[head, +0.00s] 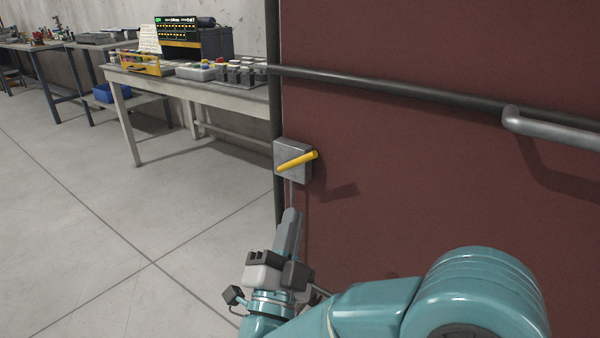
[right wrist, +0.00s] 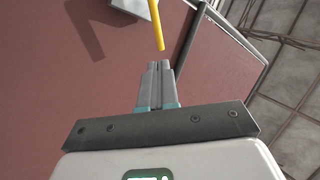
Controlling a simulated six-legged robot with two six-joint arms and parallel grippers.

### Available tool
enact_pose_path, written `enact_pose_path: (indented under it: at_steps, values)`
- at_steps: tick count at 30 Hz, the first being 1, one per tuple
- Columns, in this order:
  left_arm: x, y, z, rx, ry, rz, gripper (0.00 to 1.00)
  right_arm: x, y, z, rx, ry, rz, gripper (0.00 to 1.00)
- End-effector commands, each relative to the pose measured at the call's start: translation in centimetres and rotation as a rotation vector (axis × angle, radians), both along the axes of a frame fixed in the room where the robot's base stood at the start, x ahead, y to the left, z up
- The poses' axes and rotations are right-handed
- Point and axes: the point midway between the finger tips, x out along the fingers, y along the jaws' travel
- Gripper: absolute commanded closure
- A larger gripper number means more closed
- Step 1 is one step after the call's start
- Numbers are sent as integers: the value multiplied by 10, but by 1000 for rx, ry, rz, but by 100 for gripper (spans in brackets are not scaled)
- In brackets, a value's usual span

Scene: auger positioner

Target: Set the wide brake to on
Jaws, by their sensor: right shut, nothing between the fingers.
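A grey metal box (head: 291,160) is mounted near the left edge of a dark red panel in the head view. A yellow lever (head: 298,160) on its face slants, with its right end higher. My right gripper (head: 291,216) is just below the box, pointing up toward it, shut and empty. In the right wrist view, the yellow lever (right wrist: 156,24) ends a little beyond the closed fingertips (right wrist: 159,66), with a visible gap. The box (right wrist: 130,6) is cut off at the top of that view. My left gripper is not in view.
The dark red panel (head: 430,190) fills the right side, with a dark rail (head: 400,88) and a grey handle bar (head: 550,128) across it. A workbench (head: 225,95) with bins stands behind at left. The floor at left (head: 80,230) is clear.

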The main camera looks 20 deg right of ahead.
Motion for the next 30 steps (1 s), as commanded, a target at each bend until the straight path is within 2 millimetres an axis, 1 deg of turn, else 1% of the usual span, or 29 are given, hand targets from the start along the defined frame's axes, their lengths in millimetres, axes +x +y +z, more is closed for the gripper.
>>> enact_pose_path:
  at_steps: [1,6,9,13,19,30]
  values:
    - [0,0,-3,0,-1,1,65,9,-7,4,2,-3,-6,100]
    - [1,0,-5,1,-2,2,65,37,-21,20,2,-2,-3,100]
    - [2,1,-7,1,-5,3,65,52,-29,27,1,-2,-3,100]
    - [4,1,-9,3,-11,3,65,66,-35,36,-2,-1,-2,100]
    - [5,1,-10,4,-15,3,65,75,-41,42,-3,2,-2,100]
    - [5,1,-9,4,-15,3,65,76,-41,43,-4,3,0,100]
